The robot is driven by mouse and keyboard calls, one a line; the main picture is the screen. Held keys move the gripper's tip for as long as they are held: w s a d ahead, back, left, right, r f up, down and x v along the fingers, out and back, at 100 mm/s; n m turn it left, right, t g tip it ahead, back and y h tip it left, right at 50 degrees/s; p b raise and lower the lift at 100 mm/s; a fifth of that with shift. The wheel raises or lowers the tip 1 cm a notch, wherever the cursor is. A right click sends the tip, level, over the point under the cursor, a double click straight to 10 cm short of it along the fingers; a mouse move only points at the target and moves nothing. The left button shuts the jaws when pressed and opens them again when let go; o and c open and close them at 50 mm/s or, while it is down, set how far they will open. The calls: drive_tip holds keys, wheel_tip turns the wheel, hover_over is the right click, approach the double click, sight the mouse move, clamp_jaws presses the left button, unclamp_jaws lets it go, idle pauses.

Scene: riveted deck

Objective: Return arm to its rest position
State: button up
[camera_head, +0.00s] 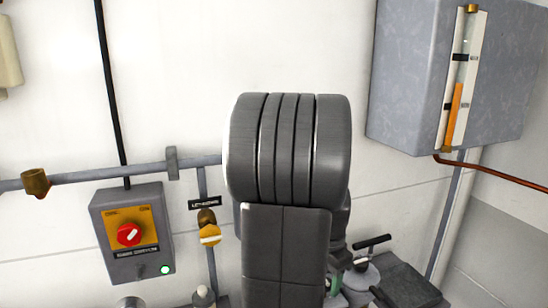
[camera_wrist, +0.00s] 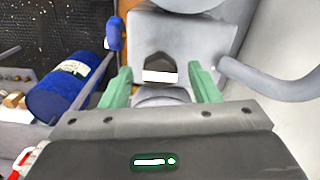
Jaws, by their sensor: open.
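My gripper (camera_wrist: 159,70) shows in the wrist view with its two green fingers spread apart. Nothing is held between them. Beyond the fingers is a grey fitting (camera_wrist: 155,38) with a dark notch and a white patch. I cannot tell whether the fingers touch it. In the head view my dark grey arm is raised in the middle and covers much of the wall behind it. The gripper is mostly hidden there; a bit of green shows low beside the arm.
A grey control box (camera_head: 151,264) with a red knob (camera_head: 129,235) is left of the arm, near a yellow valve knob (camera_head: 209,234). A grey tank (camera_head: 415,80) with a gauge is at upper right. A blue cylinder (camera_wrist: 60,88) lies left of the gripper.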

drive_tip(key=shift+r, duration=0.1)
wheel_tip(320, 180, up, 13)
wheel_tip(320, 180, down, 14)
drive_tip(key=shift+r, duration=0.2)
drive_tip(key=shift+w+r+n, duration=0.1)
drive_tip(key=shift+r+n, duration=0.05)
drive_tip(key=shift+n, duration=0.95)
drive_tip(key=n, duration=1.1)
drive_tip(key=shift+b, duration=0.4)
drive_tip(key=n, duration=0.4)
drive_tip(key=shift+r+n, duration=0.1)
drive_tip(key=shift+n, duration=0.2)
